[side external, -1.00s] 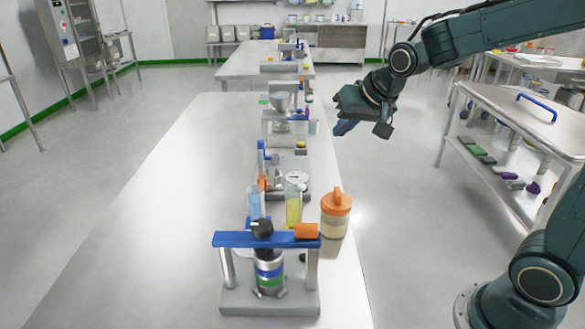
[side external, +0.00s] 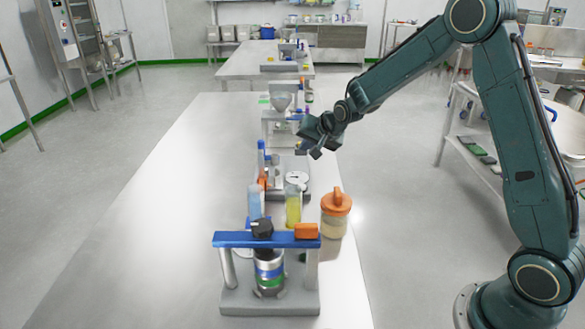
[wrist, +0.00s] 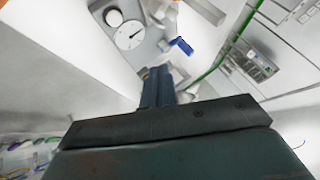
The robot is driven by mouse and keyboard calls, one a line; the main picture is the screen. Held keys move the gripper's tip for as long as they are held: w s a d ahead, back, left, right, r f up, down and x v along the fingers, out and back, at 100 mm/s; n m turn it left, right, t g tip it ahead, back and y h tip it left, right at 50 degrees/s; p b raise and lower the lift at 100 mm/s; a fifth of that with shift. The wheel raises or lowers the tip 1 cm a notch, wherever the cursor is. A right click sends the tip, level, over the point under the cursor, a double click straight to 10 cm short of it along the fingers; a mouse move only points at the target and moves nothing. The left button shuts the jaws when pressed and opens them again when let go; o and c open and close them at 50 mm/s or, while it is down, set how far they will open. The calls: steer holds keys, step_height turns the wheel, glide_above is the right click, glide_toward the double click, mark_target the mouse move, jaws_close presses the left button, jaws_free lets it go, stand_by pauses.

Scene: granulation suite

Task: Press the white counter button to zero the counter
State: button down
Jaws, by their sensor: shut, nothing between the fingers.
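A grey unit with a white dial and black needle (wrist: 130,35) shows at the top of the wrist view. A small round white knob-like part (wrist: 113,17) sits beside the dial; it may be the counter button, but I cannot tell for certain. In the side view the same dial (side external: 297,178) appears on the grey unit in the middle of the bench. My gripper (side external: 304,147) is above and just beyond that unit, apart from it. In the wrist view my gripper's fingers (wrist: 157,72) are together and empty, with the dial up and to their left.
On the bench (side external: 170,200), an orange-lidded jar (side external: 336,216), a yellow bottle (side external: 293,208) and a blue bottle (side external: 255,203) stand nearer the camera. A blue-barred press frame (side external: 232,240) is in front. A funnel stand (side external: 280,103) is farther back. The bench's left side is clear.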

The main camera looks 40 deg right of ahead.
mark_target(304, 188)
steer(key=shift+w+d+f+m, duration=0.25)
steer(key=shift+w+f, duration=0.2)
steer(key=shift+f, duration=0.25)
steer(key=shift+w+d+f+m, duration=0.15)
steer(key=shift+w+d+f, duration=0.25)
steer(key=shift+f, duration=0.3)
steer(key=shift+f, duration=0.2)
steer(key=shift+f, duration=4.2)
steer(key=shift+f, duration=0.15)
steer(key=shift+f, duration=0.3)
steer(key=shift+a+f, duration=0.1)
steer(key=shift+f, duration=0.4)
steer(key=shift+r, duration=0.95)
